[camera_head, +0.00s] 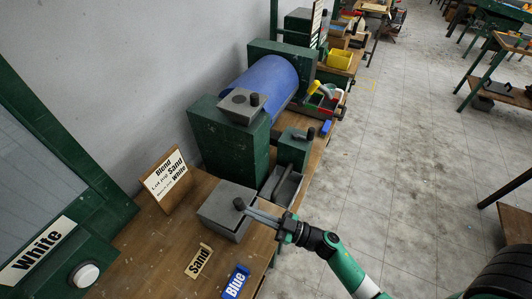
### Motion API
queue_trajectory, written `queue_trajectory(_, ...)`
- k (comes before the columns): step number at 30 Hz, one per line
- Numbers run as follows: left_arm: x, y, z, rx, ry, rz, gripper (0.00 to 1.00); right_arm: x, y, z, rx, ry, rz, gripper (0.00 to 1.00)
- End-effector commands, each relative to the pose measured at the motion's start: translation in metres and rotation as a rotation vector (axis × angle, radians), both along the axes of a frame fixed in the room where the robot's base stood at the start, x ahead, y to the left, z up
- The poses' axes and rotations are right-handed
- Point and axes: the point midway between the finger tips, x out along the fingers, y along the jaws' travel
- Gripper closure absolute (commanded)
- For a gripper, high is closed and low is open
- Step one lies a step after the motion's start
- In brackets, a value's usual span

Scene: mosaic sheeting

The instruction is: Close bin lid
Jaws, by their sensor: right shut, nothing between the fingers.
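A grey box-shaped bin (217,213) stands on the wooden bench, with a flat grey lid on top and a black knob (239,203) near its right edge. The lid looks flat on the box; I cannot tell whether any gap is left. My right gripper (252,210) comes in from the lower right. It is shut and empty, its fingertips right beside the knob; I cannot tell whether they touch. My left gripper is out of view.
A green machine (228,145) with a blue drum (268,82) and another knobbed grey lid (243,105) stands behind. A grey open tray (283,186) is just right of the bin. Sand (199,261) and Blue (236,282) labels lie in front. A blend card (167,178) stands left.

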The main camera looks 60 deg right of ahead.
Motion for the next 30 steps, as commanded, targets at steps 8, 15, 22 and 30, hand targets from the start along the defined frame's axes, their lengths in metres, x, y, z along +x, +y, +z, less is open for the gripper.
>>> queue_trajectory(8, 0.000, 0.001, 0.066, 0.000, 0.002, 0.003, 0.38, -0.043, -0.021, 0.020, 0.063, 0.109, -0.117, 1.00)
queue_trajectory(15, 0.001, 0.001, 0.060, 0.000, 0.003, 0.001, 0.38, -0.036, -0.021, 0.018, 0.062, 0.105, -0.115, 1.00)
queue_trajectory(22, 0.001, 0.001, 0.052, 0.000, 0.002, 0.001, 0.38, 0.003, -0.018, 0.023, 0.061, 0.102, -0.110, 1.00)
queue_trajectory(30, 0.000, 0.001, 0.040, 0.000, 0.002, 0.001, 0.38, 0.061, -0.015, 0.031, 0.062, 0.101, -0.111, 1.00)
